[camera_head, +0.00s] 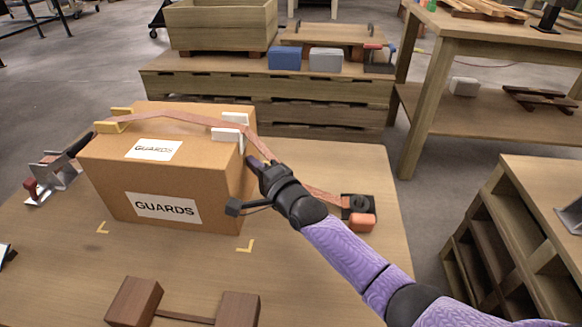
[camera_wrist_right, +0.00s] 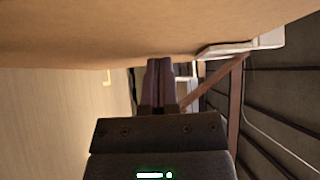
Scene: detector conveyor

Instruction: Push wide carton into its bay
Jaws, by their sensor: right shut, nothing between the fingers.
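The wide carton (camera_head: 165,185), a brown box with two GUARDS labels, stands upright on the wooden table at the left of the head view. Yellow corner marks (camera_head: 247,246) lie on the table in front of it, a little clear of its front edge. My right gripper (camera_head: 254,163) is shut and empty, its fingertips at the carton's right face. In the right wrist view the shut fingers (camera_wrist_right: 159,80) point at the carton's brown side (camera_wrist_right: 130,35); contact cannot be told for sure.
A brown strap (camera_head: 175,117) runs over the carton with yellow and white edge guards, down to a ratchet with an orange part (camera_head: 361,221) at right. A clamp (camera_head: 48,177) sits left of the carton. Two joined wooden blocks (camera_head: 237,310) lie in front.

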